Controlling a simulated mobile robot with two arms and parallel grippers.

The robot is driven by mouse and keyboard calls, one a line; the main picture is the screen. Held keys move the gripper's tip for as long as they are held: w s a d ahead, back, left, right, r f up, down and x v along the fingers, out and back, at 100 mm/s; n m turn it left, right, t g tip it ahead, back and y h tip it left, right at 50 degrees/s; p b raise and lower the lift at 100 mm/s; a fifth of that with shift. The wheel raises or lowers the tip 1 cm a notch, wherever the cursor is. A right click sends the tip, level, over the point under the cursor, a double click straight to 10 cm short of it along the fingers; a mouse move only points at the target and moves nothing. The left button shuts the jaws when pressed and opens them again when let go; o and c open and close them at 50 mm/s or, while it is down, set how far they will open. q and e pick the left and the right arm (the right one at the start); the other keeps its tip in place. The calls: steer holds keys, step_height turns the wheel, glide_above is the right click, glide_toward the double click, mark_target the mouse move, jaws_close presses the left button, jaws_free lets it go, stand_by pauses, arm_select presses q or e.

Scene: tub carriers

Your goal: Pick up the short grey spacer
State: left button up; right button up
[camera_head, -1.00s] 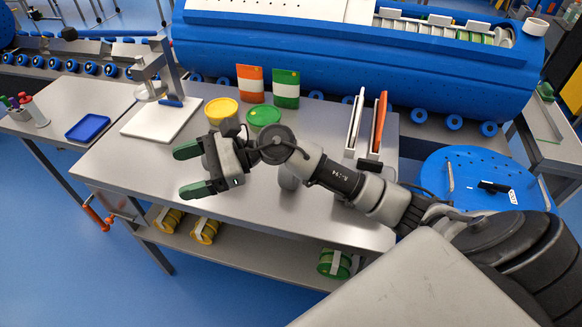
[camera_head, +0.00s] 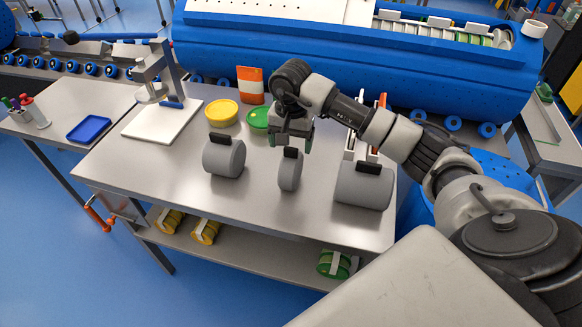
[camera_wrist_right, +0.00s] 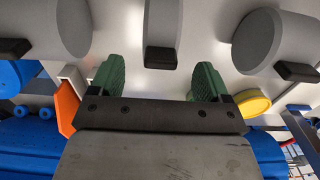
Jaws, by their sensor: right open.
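The short grey spacer (camera_head: 289,172) is the thinnest of three grey cylinders with black tabs. It stands on its curved side on the steel table, between the other two. My right gripper (camera_head: 292,137) is just above and behind it, open, with green fingers pointing down. In the right wrist view the short spacer (camera_wrist_right: 163,25) and its black tab lie ahead, between the lines of the two open fingers (camera_wrist_right: 157,80). Nothing is between the fingers. My left gripper is not in view.
A mid-length grey spacer (camera_head: 224,158) stands to the left and a long one (camera_head: 363,187) to the right. A yellow tub (camera_head: 221,112) and a green tub (camera_head: 258,118) stand behind, near an orange-and-white card (camera_head: 250,84). The table (camera_head: 255,205) is clear in front.

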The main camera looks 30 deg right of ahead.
mark_target(291, 156)
step_height(291, 156, down, 5)
steer(key=shift+r+p, duration=0.1)
steer(key=shift+p, duration=1)
steer(key=shift+f, duration=0.5)
steer(key=c, duration=1.1)
steer(key=shift+r, duration=0.1)
